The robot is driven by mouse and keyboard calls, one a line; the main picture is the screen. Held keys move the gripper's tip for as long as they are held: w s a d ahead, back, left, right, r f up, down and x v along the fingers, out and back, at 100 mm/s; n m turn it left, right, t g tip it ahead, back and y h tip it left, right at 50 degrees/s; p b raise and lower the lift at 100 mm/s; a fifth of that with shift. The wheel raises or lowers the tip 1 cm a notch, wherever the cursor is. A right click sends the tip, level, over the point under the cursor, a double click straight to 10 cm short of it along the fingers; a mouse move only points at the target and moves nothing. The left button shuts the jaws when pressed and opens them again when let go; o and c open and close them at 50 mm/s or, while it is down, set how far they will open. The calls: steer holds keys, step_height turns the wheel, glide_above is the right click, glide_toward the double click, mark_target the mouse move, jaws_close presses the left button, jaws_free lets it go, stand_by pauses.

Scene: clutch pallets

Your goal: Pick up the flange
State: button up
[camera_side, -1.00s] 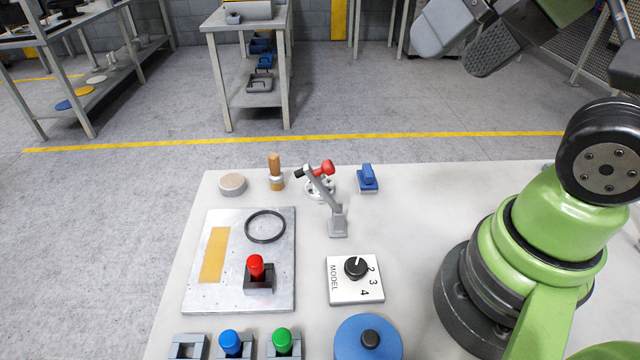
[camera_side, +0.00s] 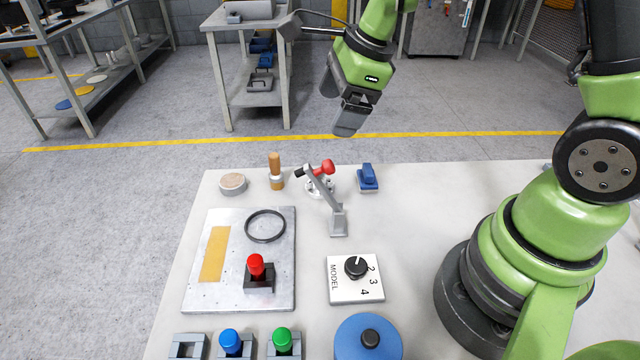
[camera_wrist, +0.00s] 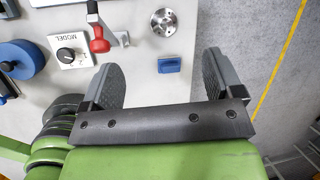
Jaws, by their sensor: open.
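The flange (camera_wrist: 164,22) is a round silver disc with a centre hole and several small holes, lying flat on the table in the wrist view. In the side view the flange (camera_side: 323,191) is partly hidden behind the red-handled clamp (camera_side: 337,222). My gripper (camera_side: 346,128) hangs above the table's far edge, well above the flange. In the wrist view my gripper (camera_wrist: 160,72) has its two grey fingers wide apart with nothing held. The flange appears beyond the fingertips, near the top edge.
A metal plate (camera_side: 195,290) carries a black ring (camera_side: 265,226). A MODEL dial (camera_side: 356,280) sits in front.

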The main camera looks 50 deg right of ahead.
mark_target(324, 176)
steer(key=shift+w+d+f+m+g, duration=0.35)
steer(key=shift+f+m, duration=0.7)
steer(key=shift+f, duration=1.05)
steer(key=shift+w+d+f+m+g, duration=0.15)
steer(key=shift+w+f+m, duration=0.4)
steer(key=shift+f+m, duration=1.05)
steer(key=shift+w+d+f+m+g, duration=0.1)
steer(key=shift+w+d+f+m, duration=0.3)
steer(key=shift+f, duration=2.2)
steer(key=shift+w+x, duration=0.15)
steer(key=shift+x, duration=1.2)
steer(key=shift+w+x, duration=0.15)
steer(key=shift+x, duration=1.2)
steer(key=shift+a+r, duration=0.15)
steer(key=shift+a, duration=0.05)
steer(key=c, duration=1.1)
steer(key=shift+c, duration=0.2)
steer(key=shift+r, duration=0.15)
